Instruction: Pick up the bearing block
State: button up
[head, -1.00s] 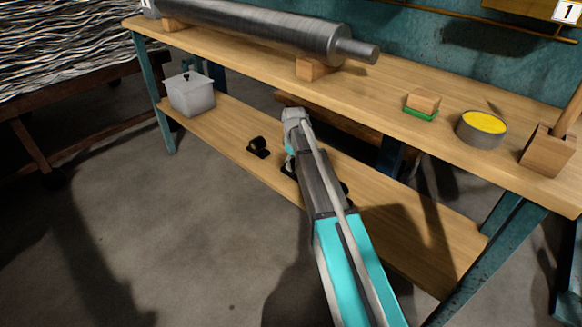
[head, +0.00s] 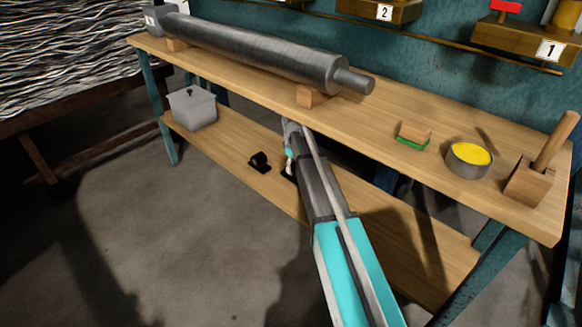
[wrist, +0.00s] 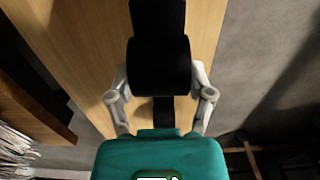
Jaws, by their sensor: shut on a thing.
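A black bearing block (wrist: 160,65) with a rounded body and a flat base fills the space between the two grey fingers of my gripper (wrist: 161,88) in the wrist view. The fingers are closed against its sides, low over the wooden lower shelf. In the head view my arm hides most of the gripper and the held block. Another black block (head: 259,162) sits on the lower shelf (head: 228,150), left of my arm. A small black part shows right beside my wrist; I cannot tell whether it is the held block.
The workbench top (head: 390,105) overhangs the shelf close to my arm. On it are a large grey roll (head: 260,50) on wooden blocks, a green-based brush (head: 413,136), a yellow-filled tin (head: 468,160) and a wooden block with a handle (head: 530,182). A grey lidded box (head: 192,108) stands at the shelf's left.

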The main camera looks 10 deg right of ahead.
aim_at(294, 164)
jog(key=shift+r+p, duration=1.4)
jog(key=shift+r, duration=0.4)
jog(key=shift+r+p, duration=0.65)
jog(key=shift+r, duration=0.05)
jog(key=shift+f, duration=0.1)
